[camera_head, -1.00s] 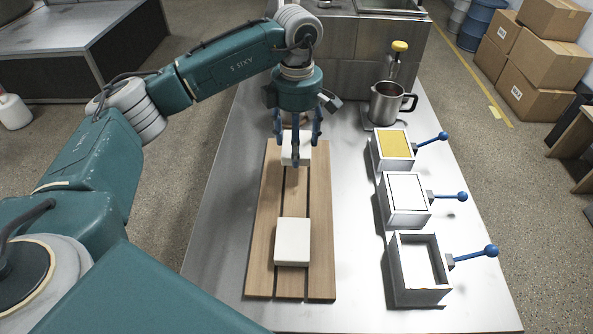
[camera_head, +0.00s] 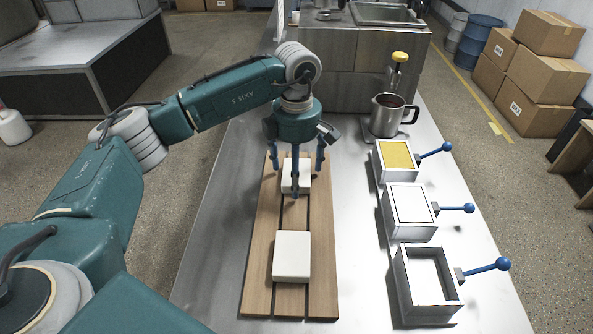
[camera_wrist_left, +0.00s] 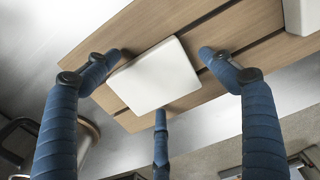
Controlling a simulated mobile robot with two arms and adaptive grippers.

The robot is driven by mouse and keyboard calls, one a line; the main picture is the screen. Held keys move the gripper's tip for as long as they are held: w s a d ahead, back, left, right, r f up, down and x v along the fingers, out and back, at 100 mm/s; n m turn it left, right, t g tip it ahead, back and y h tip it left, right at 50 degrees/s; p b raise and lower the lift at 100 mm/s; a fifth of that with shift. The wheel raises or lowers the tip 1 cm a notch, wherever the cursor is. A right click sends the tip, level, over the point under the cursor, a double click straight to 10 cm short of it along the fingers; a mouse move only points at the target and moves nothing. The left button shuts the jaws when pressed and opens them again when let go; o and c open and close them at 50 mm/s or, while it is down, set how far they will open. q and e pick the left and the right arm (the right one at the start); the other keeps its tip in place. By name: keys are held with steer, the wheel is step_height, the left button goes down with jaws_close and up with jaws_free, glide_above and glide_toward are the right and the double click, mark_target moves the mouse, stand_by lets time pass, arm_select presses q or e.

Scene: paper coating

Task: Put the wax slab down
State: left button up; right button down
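A white wax slab (camera_head: 304,178) lies flat on the far part of the slatted wooden board (camera_head: 265,230). My left gripper (camera_head: 297,172) is over this slab with its three blue fingers spread around it. In the left wrist view the slab (camera_wrist_left: 153,76) lies across the board's slats, and the open fingers (camera_wrist_left: 160,75) stand clear of most of its edges; I cannot tell whether the left fingertip touches it. A second white slab (camera_head: 292,257) lies on the near part of the board, and its corner shows in the wrist view (camera_wrist_left: 302,15). My right gripper is not in view.
To the board's right stand three box moulds with blue-knobbed handles: one with a yellow fill (camera_head: 397,154), one white (camera_head: 410,204), one open and empty (camera_head: 428,277). A metal jug (camera_head: 387,115) stands behind them. Bare metal table (camera_head: 355,230) lies between board and moulds.

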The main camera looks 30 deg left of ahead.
arm_select(q)
steer(key=shift+r, duration=0.1)
steer(key=shift+r+p, duration=0.5)
steer(key=shift+r, duration=0.1)
step_height(320, 180, up, 11)
steer(key=p, duration=0.7)
